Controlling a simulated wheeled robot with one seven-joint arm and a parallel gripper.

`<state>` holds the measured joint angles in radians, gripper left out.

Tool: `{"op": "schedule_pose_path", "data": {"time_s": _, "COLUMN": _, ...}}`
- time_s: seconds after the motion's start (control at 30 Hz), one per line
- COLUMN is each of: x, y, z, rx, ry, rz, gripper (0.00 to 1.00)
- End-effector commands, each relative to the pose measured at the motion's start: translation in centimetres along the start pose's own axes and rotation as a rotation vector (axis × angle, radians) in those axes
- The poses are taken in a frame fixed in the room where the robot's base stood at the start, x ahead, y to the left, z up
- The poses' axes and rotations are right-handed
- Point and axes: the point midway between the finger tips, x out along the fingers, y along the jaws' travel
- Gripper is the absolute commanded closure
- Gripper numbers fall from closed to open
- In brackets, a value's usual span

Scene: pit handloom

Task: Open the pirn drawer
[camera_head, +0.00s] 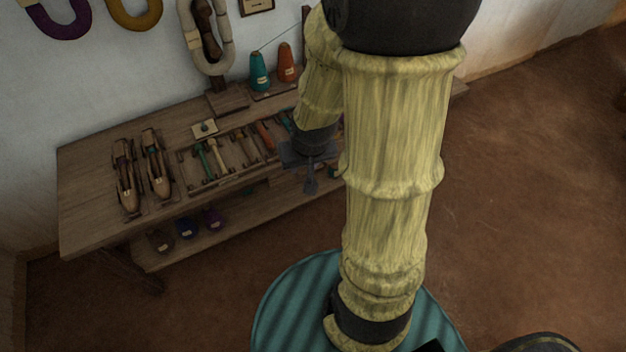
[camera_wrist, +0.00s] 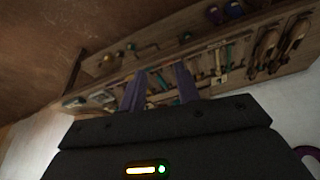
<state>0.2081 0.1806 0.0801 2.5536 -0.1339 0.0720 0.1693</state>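The wooden bench (camera_head: 92,176) stands against the wall. I cannot make out the pirn drawer's outline; a dark patch and small knob-like shapes show along the bench front.
Two wooden shuttles (camera_head: 127,178) lie at the bench's left. A teal cone (camera_head: 259,72) and an orange cone (camera_head: 286,63) stand at the back. Purple and blue yarn balls (camera_head: 187,228) sit on the lower shelf. Yarn hanks hang on the wall. The floor (camera_head: 530,170) at right is clear.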

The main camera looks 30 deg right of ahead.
Motion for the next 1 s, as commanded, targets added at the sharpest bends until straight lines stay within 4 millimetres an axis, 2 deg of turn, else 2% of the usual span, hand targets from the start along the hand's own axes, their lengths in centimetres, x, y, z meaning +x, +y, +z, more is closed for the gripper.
{"op": "schedule_pose_path", "data": {"time_s": 0.03, "x": 4.0, "y": 1.0, "z": 0.6, "rx": 0.041, "ry": 0.012, "rz": -0.003, "gripper": 0.68}}
{"op": "schedule_pose_path", "data": {"time_s": 0.1, "x": 7.2, "y": 2.0, "z": 0.6, "rx": 0.093, "ry": 0.044, "rz": -0.017, "gripper": 0.68}}
{"op": "schedule_pose_path", "data": {"time_s": 0.3, "x": 15.9, "y": 4.4, "z": 1.0, "rx": 0.261, "ry": 0.133, "rz": -0.094, "gripper": 0.68}}
{"op": "schedule_pose_path", "data": {"time_s": 0.5, "x": 23.7, "y": 6.2, "z": 1.9, "rx": 0.459, "ry": 0.23, "rz": -0.224, "gripper": 0.68}}
{"op": "schedule_pose_path", "data": {"time_s": 0.8, "x": 33.0, "y": 8.9, "z": 3.3, "rx": 0.821, "ry": 0.403, "rz": -0.494, "gripper": 0.68}}
{"op": "schedule_pose_path", "data": {"time_s": 1.0, "x": 37.0, "y": 11.3, "z": 4.1, "rx": 1.087, "ry": 0.547, "rz": -0.715, "gripper": 0.68}}
